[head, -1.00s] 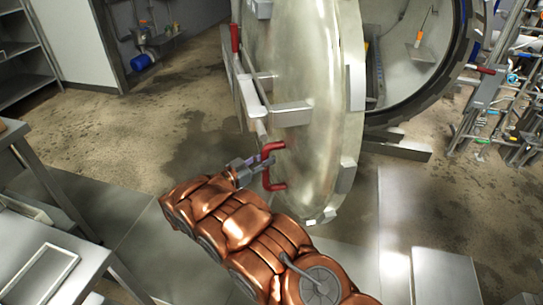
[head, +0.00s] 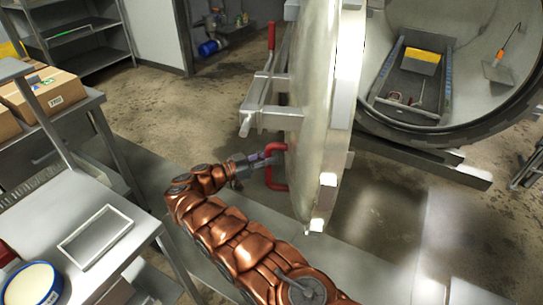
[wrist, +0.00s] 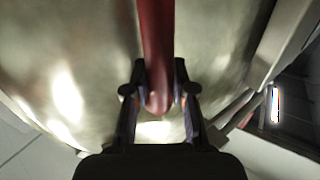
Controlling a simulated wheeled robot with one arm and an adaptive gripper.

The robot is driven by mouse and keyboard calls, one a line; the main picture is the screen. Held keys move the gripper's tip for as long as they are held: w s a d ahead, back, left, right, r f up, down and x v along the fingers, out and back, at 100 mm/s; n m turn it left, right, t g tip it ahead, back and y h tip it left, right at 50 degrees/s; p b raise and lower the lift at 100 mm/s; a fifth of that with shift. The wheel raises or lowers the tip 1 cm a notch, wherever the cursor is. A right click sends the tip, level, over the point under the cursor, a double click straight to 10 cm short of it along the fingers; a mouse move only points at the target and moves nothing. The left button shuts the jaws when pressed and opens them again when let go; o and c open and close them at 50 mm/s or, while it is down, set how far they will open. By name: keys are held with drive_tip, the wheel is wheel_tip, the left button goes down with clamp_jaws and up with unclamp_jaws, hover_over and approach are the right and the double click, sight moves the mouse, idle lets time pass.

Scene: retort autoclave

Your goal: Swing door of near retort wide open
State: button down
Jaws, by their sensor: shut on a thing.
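The round metal retort door (head: 318,100) stands swung out from the retort (head: 455,128), seen nearly edge-on in the head view. The retort's mouth shows open to its right. A red handle (head: 276,180) sits low on the door's outer face. My gripper (head: 268,160) is shut on this handle. In the wrist view, the red handle (wrist: 157,50) runs down between the two fingers of my gripper (wrist: 160,98), with the pale door face (wrist: 70,60) behind it.
A steel table (head: 150,222) with a tray frame (head: 95,236) and a round tub (head: 32,285) stands at the left. Cardboard boxes (head: 45,92) sit on another table behind. Wet floor (head: 165,95) lies clear between the tables and the door. A second red handle (head: 271,36) is higher on the door.

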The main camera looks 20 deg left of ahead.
drive_tip(key=shift+w, duration=0.4)
drive_tip(key=shift+s+a+f, duration=0.1)
drive_tip(key=shift+f, duration=0.05)
drive_tip(key=shift+s+a+f, duration=0.1)
drive_tip(key=shift+f, duration=0.1)
drive_tip(key=c, duration=1.4)
unclamp_jaws()
drive_tip(key=shift+o, duration=1)
drive_tip(key=shift+w+f+g, duration=0.3)
drive_tip(key=shift+w+f, duration=0.15)
drive_tip(key=shift+o, duration=1.3)
drive_tip(key=shift+s+a+r, duration=0.25)
drive_tip(key=shift+s+r, duration=0.15)
drive_tip(key=shift+s, duration=0.15)
drive_tip(key=shift+r, duration=0.1)
